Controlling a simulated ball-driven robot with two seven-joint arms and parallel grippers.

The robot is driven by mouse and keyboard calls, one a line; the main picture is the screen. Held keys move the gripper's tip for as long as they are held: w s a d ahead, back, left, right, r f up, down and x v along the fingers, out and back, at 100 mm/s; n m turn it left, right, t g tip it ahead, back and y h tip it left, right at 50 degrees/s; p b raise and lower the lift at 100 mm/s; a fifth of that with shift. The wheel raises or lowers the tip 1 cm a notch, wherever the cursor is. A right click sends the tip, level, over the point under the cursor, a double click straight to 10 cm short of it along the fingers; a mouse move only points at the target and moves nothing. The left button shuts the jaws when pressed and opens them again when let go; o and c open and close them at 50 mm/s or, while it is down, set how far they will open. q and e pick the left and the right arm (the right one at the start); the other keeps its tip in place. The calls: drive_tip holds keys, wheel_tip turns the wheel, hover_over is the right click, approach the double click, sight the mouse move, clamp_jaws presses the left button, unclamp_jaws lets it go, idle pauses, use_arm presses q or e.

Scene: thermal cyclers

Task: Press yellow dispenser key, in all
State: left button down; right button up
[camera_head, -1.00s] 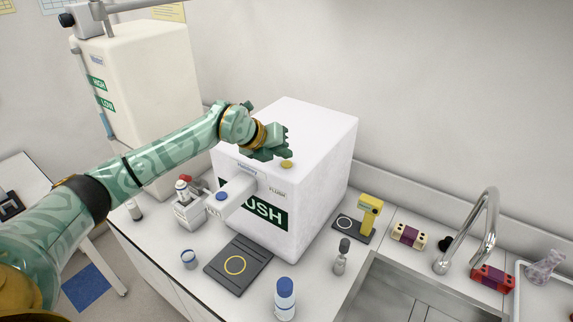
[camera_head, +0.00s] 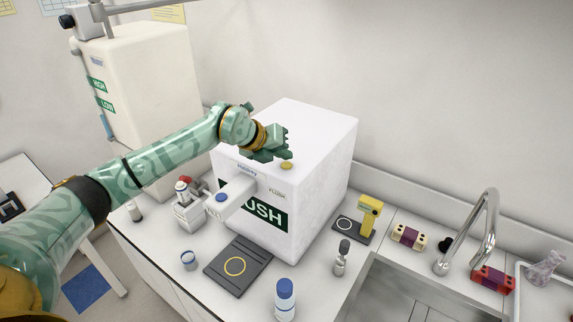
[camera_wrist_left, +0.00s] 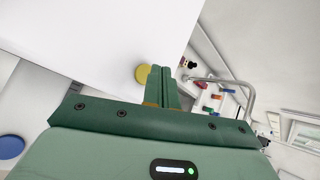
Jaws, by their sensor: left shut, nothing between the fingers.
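The yellow key (camera_head: 287,165) is a small round button on top of the white dispenser box (camera_head: 320,130), near its front edge, beside the FLUSH label. My left gripper (camera_head: 284,152) is over the top of the box, just behind the key in the head view. In the left wrist view its shut fingers (camera_wrist_left: 162,85) reach out with nothing between them, and the yellow key (camera_wrist_left: 142,74) shows right beside the fingertips, partly covered. I cannot tell whether they touch. A blue key (camera_head: 222,196) sits on the front spout, also seen in the left wrist view (camera_wrist_left: 10,147). My right gripper is not in view.
A dark pad with a yellow ring (camera_head: 248,252) lies below the spout. A blue-capped bottle (camera_head: 285,298), a small cup (camera_head: 189,260) and a yellow device (camera_head: 368,214) stand on the counter. A sink with a tap (camera_head: 488,230) is at right. A tall white tank (camera_head: 145,95) stands behind my arm.

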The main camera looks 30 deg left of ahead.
sight(283, 167)
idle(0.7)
use_arm(q)
drive_tip(key=shift+f, duration=0.2)
drive_tip(key=shift+f+b, duration=0.2)
drive_tip(key=shift+b, duration=0.15)
drive_tip(key=shift+f+b, duration=0.3)
drive_tip(key=shift+f, duration=0.15)
idle(0.3)
drive_tip(key=shift+r, duration=0.1)
drive_tip(key=shift+r+p, duration=0.6)
drive_tip(key=shift+r, duration=0.2)
drive_tip(key=shift+r+p, duration=1.75)
drive_tip(key=shift+r, duration=0.8)
drive_tip(key=shift+f, duration=0.1)
